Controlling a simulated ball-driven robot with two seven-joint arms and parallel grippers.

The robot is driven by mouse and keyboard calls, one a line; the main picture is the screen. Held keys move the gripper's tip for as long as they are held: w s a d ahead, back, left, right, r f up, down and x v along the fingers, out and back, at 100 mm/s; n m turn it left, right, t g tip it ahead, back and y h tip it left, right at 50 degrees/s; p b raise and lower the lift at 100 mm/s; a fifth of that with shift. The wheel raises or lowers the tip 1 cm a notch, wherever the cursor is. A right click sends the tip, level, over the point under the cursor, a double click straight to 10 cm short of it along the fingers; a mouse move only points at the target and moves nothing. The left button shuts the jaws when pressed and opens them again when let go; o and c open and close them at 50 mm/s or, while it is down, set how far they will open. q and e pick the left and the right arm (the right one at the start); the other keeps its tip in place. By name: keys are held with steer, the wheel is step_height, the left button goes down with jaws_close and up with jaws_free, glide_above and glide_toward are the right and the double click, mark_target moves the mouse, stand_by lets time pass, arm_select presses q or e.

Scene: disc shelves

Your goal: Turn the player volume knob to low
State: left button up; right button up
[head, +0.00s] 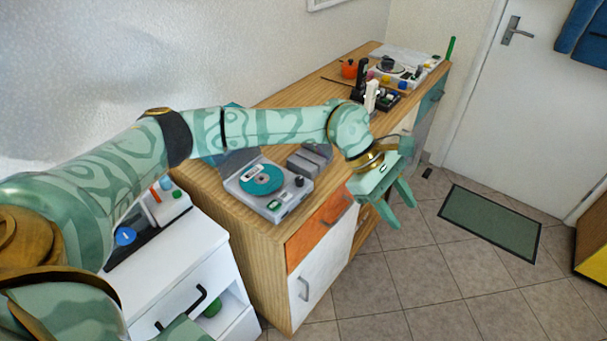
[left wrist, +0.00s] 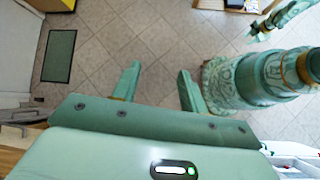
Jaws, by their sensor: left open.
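The disc player (head: 265,188) is a light grey box with a teal disc on top, on the near end of the wooden cabinet top. A small black knob (head: 299,181) stands at its right corner; its setting is too small to read. My left gripper (head: 399,209) is open and empty, held out over the floor to the right of the player and beyond the cabinet's front. In the left wrist view the two fingers of my left gripper (left wrist: 156,88) are wide apart with only floor tiles between them.
The wooden cabinet (head: 240,238) has an orange drawer and a white door with handles. Grey boxes (head: 310,158) stand behind the player. More devices (head: 385,75) stand at the far end. A white drawer unit (head: 195,265) stands at the left. The floor around the green mat (head: 488,222) is free.

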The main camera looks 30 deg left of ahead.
arm_select(q)
steer(key=w+a+r+y, duration=0.2)
steer(key=a+y, duration=0.1)
steer(key=a, duration=0.6)
steer(key=w+a+r+y, duration=0.2)
steer(key=a+y, duration=0.1)
steer(key=a, duration=0.5)
step_height(320, 180, up, 3)
steer(key=n+y, duration=0.1)
steer(key=y, duration=0.2)
glide_above(300, 179)
step_height(300, 179, down, 16)
steer(key=b, duration=0.4)
steer(key=shift+r+b, duration=0.1)
steer(key=shift+b, duration=0.25)
jaws_close()
